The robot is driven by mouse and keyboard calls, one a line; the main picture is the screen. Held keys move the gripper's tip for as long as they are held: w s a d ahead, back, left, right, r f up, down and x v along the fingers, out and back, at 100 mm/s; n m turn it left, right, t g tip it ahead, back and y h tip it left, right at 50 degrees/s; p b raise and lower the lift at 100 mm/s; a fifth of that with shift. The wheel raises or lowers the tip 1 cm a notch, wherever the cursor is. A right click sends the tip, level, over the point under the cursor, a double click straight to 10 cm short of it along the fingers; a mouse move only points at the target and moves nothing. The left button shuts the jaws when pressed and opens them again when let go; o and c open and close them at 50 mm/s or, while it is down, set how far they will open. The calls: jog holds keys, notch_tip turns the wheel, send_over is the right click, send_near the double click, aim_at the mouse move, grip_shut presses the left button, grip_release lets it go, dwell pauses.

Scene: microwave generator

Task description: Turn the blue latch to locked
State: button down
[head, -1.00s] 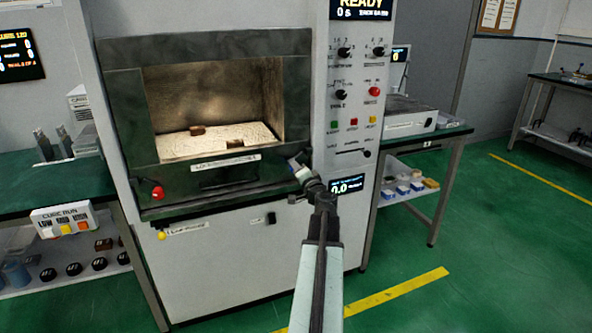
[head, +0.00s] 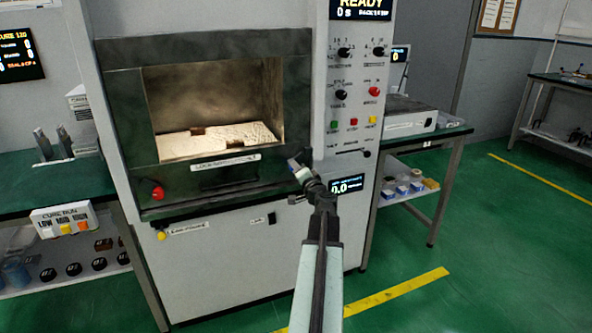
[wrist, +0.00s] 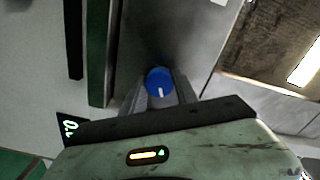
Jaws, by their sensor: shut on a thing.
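The blue latch (wrist: 159,82) shows in the wrist view as a round blue knob with a short white mark pointing down toward my gripper. My gripper (wrist: 160,95) has its two grey fingers on either side of the knob and is shut on it. In the head view my gripper (head: 296,166) reaches the lower right corner of the microwave generator's dark door frame (head: 297,110).
A red knob (head: 157,193) sits at the frame's lower left. Control knobs and buttons (head: 353,122) line the panel on the right.

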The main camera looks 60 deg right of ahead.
jog(key=c, duration=1)
grip_release()
jog(key=shift+o, duration=0.2)
jog(key=v, duration=0.7)
jog(key=shift+s+a, duration=0.25)
jog(key=shift+a, duration=0.05)
